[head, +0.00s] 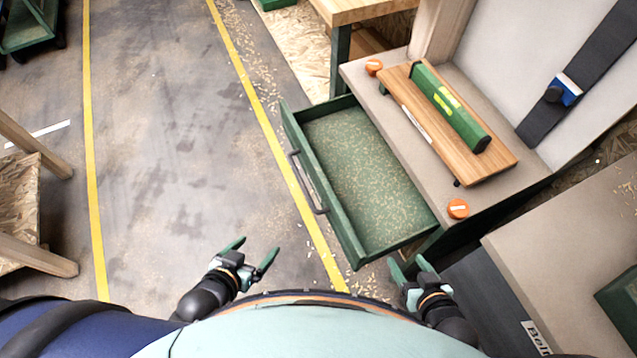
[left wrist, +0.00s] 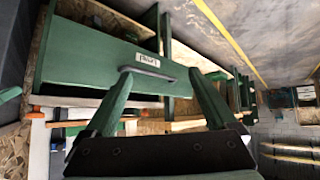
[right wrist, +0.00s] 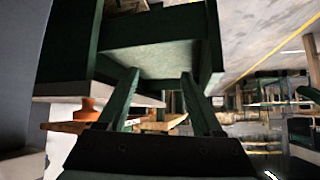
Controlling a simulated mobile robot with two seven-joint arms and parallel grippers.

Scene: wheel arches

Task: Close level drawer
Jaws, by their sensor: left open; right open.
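The green drawer (head: 360,165) is pulled out from the bench and looks empty apart from wood chips. Its front, with a grey bar handle (head: 308,182), faces left in the head view. In the left wrist view the drawer front (left wrist: 95,50) carries a white label and its handle (left wrist: 147,72). My left gripper (head: 252,246) is open and empty, below and left of the drawer, apart from the handle. My right gripper (head: 408,264) is open and empty, just below the drawer's near corner. The right wrist view shows the drawer (right wrist: 150,55) close beyond its fingers.
On the bench top (head: 480,210) a green level (head: 450,108) lies on a wooden board (head: 405,105), between orange round objects (head: 458,209). A dark cabinet with a pale top (head: 570,250) stands at right. Open floor (head: 180,150) with yellow lines lies left of the drawer.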

